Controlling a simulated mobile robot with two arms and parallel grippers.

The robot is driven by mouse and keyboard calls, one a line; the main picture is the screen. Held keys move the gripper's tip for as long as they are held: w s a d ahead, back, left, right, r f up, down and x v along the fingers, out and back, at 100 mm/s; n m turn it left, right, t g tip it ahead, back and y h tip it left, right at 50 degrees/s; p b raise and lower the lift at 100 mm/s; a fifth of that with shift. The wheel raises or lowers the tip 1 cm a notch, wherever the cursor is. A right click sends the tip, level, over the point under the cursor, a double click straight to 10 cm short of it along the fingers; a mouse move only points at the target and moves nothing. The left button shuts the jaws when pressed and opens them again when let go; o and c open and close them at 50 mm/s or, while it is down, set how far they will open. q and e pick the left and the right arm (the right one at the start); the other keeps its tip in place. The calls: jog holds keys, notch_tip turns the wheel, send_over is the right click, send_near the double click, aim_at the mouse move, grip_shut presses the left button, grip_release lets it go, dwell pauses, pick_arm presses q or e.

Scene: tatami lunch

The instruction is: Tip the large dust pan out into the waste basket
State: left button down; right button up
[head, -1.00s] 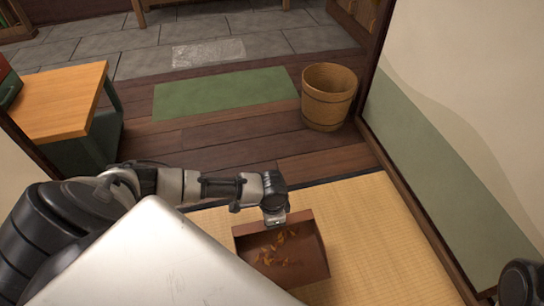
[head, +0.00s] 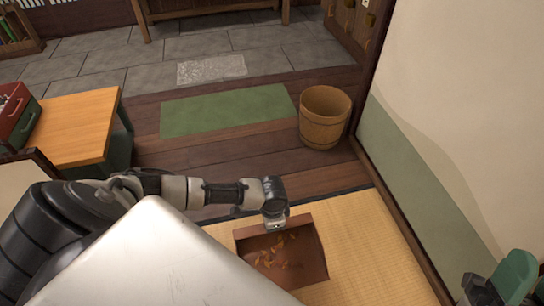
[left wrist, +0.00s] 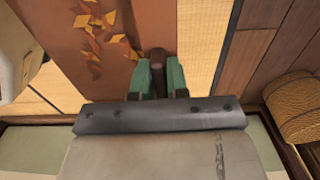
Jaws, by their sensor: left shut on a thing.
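The large dust pan (head: 297,268) is a brown open tray with orange and yellow leaf-like scraps (head: 280,247) in it. In the head view it is held out in front of me over the tatami, looking roughly level. My left gripper (head: 277,222) is shut on its short handle, which shows between the green fingers in the left wrist view (left wrist: 158,62). The waste basket (head: 324,118) is a round wooden tub beyond the pan, on the dark boards by the right wall. It also shows in the left wrist view (left wrist: 297,105). My right gripper (head: 508,280) is partly in view at bottom right; its opening is unclear.
A green mat (head: 228,109) lies on the boards. The wall (head: 460,120) runs close along the right. The floor between tatami and basket is clear.

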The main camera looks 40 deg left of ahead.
pick_arm(q)
notch_tip(320, 180, up, 3)
jog(key=p, duration=0.2)
jog(key=shift+p, duration=0.4)
notch_tip(320, 180, up, 2)
jog(key=shift+r+p, duration=0.1)
jog(key=shift+p, duration=1.1)
pick_arm(e)
jog(key=w+d+f+g+h, duration=0.1)
jog(key=w+f+g+h, duration=0.4)
jog(key=f+g, duration=0.75)
pick_arm(q)
jog(key=shift+r+p, duration=0.95)
jog(key=shift+p, duration=0.25)
jog(key=shift+r+p, duration=0.95)
jog(key=shift+p, duration=0.15)
pick_arm(e)
jog(key=s+d+f+m+g+h, duration=0.1)
jog(key=s+d+f+g+h, duration=0.2)
jog(key=s+g, duration=0.9)
notch_tip(320, 180, down, 4)
jog(key=shift+d+f, duration=0.2)
jog(key=shift+d, duration=0.75)
pick_arm(q)
jog(key=shift+r, duration=0.1)
pick_arm(e)
jog(key=shift+g, duration=0.25)
